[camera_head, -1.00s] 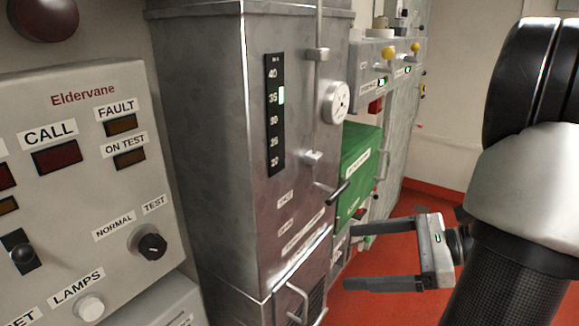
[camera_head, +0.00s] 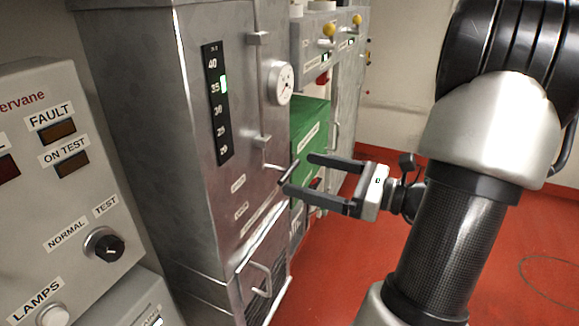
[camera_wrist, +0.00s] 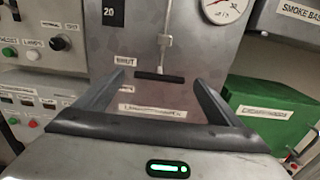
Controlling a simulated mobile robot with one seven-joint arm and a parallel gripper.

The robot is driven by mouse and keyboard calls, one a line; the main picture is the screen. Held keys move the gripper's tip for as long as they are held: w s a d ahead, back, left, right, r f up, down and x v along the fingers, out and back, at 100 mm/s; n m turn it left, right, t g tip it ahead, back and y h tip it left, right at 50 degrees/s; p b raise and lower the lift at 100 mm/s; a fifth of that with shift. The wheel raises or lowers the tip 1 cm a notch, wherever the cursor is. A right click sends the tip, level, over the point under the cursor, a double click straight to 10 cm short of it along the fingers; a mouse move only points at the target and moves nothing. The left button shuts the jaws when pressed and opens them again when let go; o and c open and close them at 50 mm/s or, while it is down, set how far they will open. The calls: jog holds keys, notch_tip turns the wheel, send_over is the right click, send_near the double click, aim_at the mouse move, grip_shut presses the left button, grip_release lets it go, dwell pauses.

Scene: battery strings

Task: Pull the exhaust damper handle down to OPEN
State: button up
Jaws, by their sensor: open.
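The exhaust damper handle is a dark horizontal grip (camera_head: 289,171) on a thin metal lever, on the front of the grey metal cabinet (camera_head: 160,110). In the wrist view the dark grip (camera_wrist: 160,77) lies just right of and below a label reading SHUT (camera_wrist: 125,61). My gripper (camera_head: 297,173) is open and empty, its two fingers pointing at the cabinet. In the wrist view the fingertips (camera_wrist: 157,78) appear to either side of the grip, which lies beyond or between them. I cannot tell the exact depth gap, and I see no contact.
A vertical scale (camera_head: 217,105) and a round gauge (camera_head: 281,83) are above the handle. A bracket-shaped pull (camera_head: 262,280) is below. A green box (camera_head: 308,135) stands just right of it. The control panel (camera_head: 75,215) is at left. Red floor (camera_head: 480,270) is open at right.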

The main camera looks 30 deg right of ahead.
aim_at(292, 170)
jog(key=x, duration=0.5)
jog(key=c, duration=1.5)
notch_tip(292, 170, down, 8)
jog(key=b, duration=0.3)
jog(key=shift+s+r+b, duration=0.1)
jog(key=shift+b, duration=0.3)
jog(key=o, duration=1.3)
jog(key=shift+o, duration=1)
jog(key=shift+r, duration=0.1)
